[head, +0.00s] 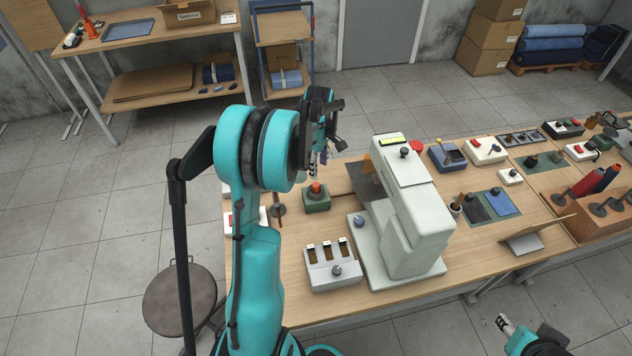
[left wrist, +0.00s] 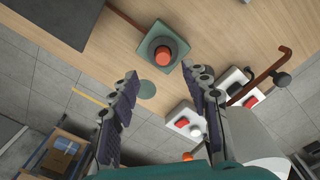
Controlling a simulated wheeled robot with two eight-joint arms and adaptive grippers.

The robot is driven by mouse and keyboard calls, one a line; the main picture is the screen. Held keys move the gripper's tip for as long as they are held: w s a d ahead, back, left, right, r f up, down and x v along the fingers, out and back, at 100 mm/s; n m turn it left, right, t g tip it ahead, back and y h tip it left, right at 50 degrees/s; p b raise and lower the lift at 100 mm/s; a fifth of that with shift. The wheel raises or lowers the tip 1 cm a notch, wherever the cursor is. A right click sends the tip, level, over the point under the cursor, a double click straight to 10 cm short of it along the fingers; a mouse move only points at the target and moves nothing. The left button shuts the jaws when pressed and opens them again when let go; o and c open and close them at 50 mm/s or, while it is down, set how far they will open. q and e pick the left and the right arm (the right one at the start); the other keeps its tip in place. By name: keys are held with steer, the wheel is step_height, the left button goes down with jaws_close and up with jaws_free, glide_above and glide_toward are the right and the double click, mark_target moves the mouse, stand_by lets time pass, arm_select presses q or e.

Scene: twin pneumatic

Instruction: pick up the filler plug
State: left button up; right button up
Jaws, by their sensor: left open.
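A green square block (head: 316,201) with an orange-red round piece on top (head: 316,187) stands near the table's left end; this piece looks like the filler plug, though I cannot be sure. In the left wrist view the orange-red piece (left wrist: 163,56) sits upright on the block (left wrist: 150,42), beyond the fingertips. My left gripper (head: 322,160) is above and just behind it in the head view. It is open and empty; its fingers (left wrist: 163,84) are spread apart. My right gripper (head: 503,323) shows at the bottom right, away from the table; its jaws are unclear.
A white press-like machine (head: 405,215) stands right of the block. A white box with several slots (head: 330,265) is in front. A brown hooked rod on a round base (head: 278,209) stands close on the left. Several control boxes fill the table's right part.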

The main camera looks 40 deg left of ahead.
mark_target(315, 184)
arm_select(q)
steer(key=shift+a+f+n, duration=0.2)
steer(key=shift+a+n, duration=0.1)
steer(key=shift+a, duration=0.15)
steer(key=shift+s+a+f, duration=0.1)
steer(key=shift+f, duration=0.25)
step_height(315, 184, down, 2)
steer(key=shift+a+f, duration=0.1)
steer(key=shift+f, duration=0.05)
step_height(315, 184, down, 5)
steer(key=shift+f+b, duration=0.2)
steer(key=shift+b, duration=0.85)
steer(key=shift+r, duration=0.1)
steer(key=shift+c, duration=0.4)
jaws_close()
